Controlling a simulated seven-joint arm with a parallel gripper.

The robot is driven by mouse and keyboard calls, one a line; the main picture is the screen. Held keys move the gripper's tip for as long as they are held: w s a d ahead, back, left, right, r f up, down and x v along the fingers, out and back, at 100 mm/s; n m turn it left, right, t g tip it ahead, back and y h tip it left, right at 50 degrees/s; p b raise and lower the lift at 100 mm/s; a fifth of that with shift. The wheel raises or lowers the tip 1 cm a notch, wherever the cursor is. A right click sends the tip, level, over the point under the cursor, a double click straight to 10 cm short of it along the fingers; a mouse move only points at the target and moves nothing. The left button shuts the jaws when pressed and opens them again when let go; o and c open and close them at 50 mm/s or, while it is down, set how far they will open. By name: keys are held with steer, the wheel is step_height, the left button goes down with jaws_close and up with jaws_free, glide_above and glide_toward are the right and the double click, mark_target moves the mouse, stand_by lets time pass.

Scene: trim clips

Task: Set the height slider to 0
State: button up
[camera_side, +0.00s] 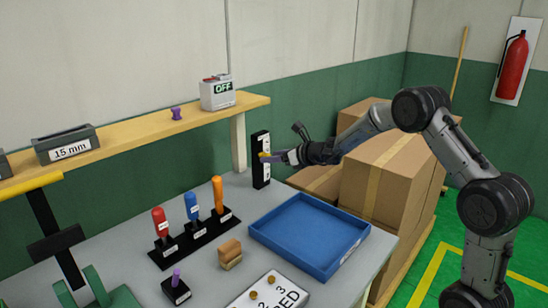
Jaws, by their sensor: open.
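The height slider is a tall black upright block (256,160) with a white scale on its face, standing at the back of the grey table. A small yellow-orange piece (265,156) shows at its front, around mid-height; I cannot tell if it is the slider's knob or a fingertip. My gripper (274,156) is open and right at the slider's face, coming from the right. Whether the fingers touch the knob cannot be told. The scale marks are too small to read.
A blue tray (347,262) lies below and right of the slider. A black rack (186,246) holds red, blue and orange-handled tools. Cardboard boxes (385,185) stand behind my arm.

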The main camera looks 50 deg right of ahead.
jaws_close()
steer(key=shift+f, duration=0.1)
stand_by(1.3)
